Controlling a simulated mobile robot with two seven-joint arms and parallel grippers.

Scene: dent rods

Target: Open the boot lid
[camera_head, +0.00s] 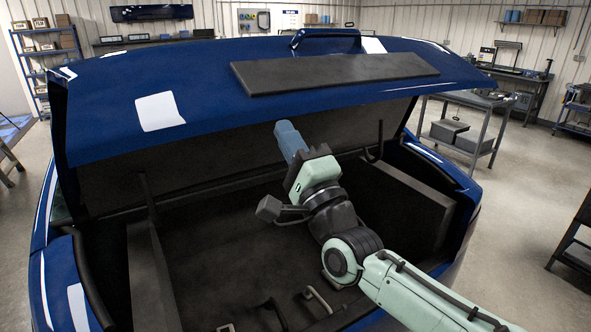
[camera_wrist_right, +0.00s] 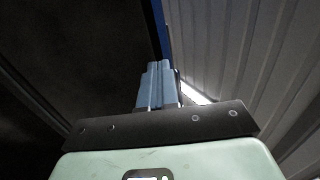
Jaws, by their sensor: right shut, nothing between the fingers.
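The blue boot lid (camera_head: 210,85) is raised and tilted over the boot of a blue car in the head view. Its handle (camera_head: 325,36) stands on the top edge, above a dark plate (camera_head: 335,72). My right gripper (camera_head: 283,128) reaches in under the lid, its blue fingers pointing up at the lid's dark underside. In the right wrist view the fingers (camera_wrist_right: 158,68) are together and hold nothing. Dark lid underside fills the left of that view. Whether the fingertips touch the lid cannot be told. My left gripper is not in view.
The open boot (camera_head: 235,255) has dark side walls and a few small fittings on its floor. A dark hook (camera_head: 374,150) hangs under the lid at right. A grey trolley (camera_head: 465,130) stands right of the car. Open floor (camera_head: 525,210) lies beyond the car's right side.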

